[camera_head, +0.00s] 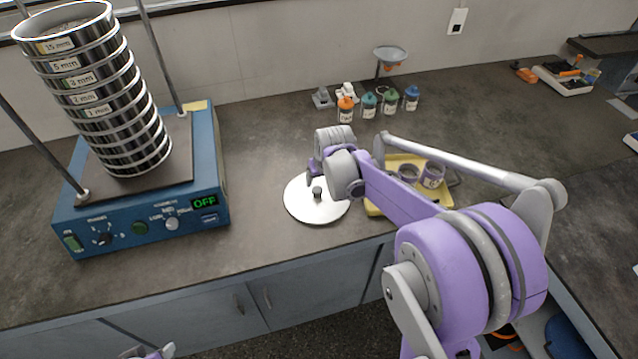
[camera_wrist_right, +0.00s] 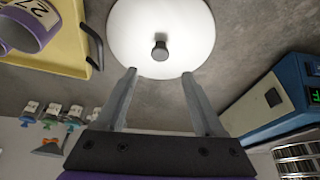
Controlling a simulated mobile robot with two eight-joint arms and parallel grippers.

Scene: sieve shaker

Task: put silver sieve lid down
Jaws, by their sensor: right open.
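The silver sieve lid (camera_head: 303,207) lies flat on the dark bench, between the blue sieve shaker (camera_head: 150,205) and the yellow tray. It is a round disc with a small dark knob in its middle. In the right wrist view the lid (camera_wrist_right: 185,45) is just beyond my fingertips, with its knob between their lines. My right gripper (camera_wrist_right: 160,72) is open and holds nothing. In the head view the arm hides the right gripper's fingers. A small part of my left arm (camera_head: 150,352) shows at the bottom edge, but its fingers cannot be made out.
A tall stack of sieves (camera_head: 95,95) stands on the shaker between two rods. The yellow tray (camera_head: 374,208) with purple-labelled cups is right of the lid. Several small bottles (camera_head: 368,104) stand at the back. The bench's front edge is close to the lid.

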